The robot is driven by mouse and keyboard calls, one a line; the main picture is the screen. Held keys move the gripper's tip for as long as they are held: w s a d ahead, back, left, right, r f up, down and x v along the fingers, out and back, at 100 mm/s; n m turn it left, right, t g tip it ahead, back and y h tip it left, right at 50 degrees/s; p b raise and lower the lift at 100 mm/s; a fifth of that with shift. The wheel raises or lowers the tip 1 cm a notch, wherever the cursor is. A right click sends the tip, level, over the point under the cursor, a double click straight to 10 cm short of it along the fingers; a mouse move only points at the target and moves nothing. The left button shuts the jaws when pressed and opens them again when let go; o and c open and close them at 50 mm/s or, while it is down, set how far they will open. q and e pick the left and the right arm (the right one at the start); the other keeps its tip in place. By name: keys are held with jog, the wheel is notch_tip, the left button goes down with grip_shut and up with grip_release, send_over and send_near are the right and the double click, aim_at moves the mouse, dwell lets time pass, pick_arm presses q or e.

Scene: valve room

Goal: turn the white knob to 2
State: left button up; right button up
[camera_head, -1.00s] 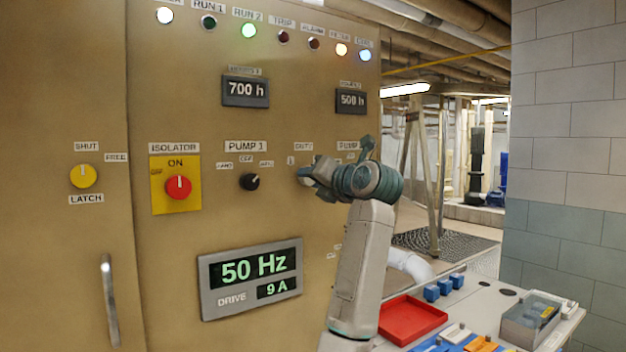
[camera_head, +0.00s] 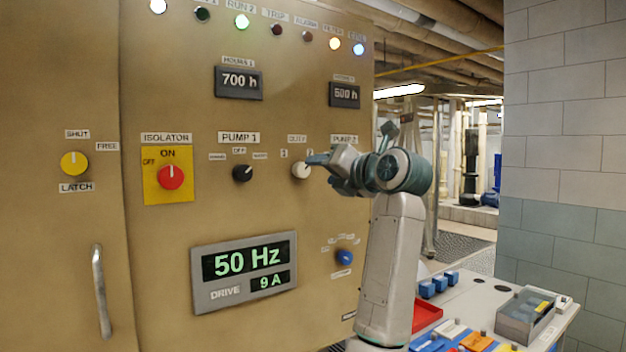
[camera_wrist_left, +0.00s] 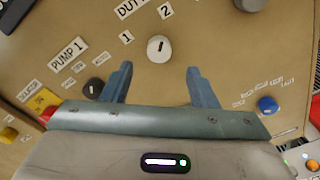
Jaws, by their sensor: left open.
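The white knob (camera_head: 300,170) is on the tan panel under the DUTY label, with marks 1 and 2 above it. It also shows in the left wrist view (camera_wrist_left: 158,48), where its dark pointer line appears to aim toward the 2. My left gripper (camera_head: 323,171) is just right of the knob in the head view, open and empty. In the left wrist view its two fingers (camera_wrist_left: 157,82) are spread, with the knob ahead of the gap and apart from both fingertips. My right gripper is not in view.
A black PUMP 1 knob (camera_head: 242,173) and a red isolator knob (camera_head: 171,177) are to the left. A blue knob (camera_head: 344,257) is lower right. A drive display (camera_head: 245,271) sits below. A bench with a red tray (camera_head: 427,316) stands at the lower right.

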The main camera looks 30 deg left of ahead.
pick_arm(q)
jog(key=b+v, duration=0.1)
jog(key=v, duration=0.3)
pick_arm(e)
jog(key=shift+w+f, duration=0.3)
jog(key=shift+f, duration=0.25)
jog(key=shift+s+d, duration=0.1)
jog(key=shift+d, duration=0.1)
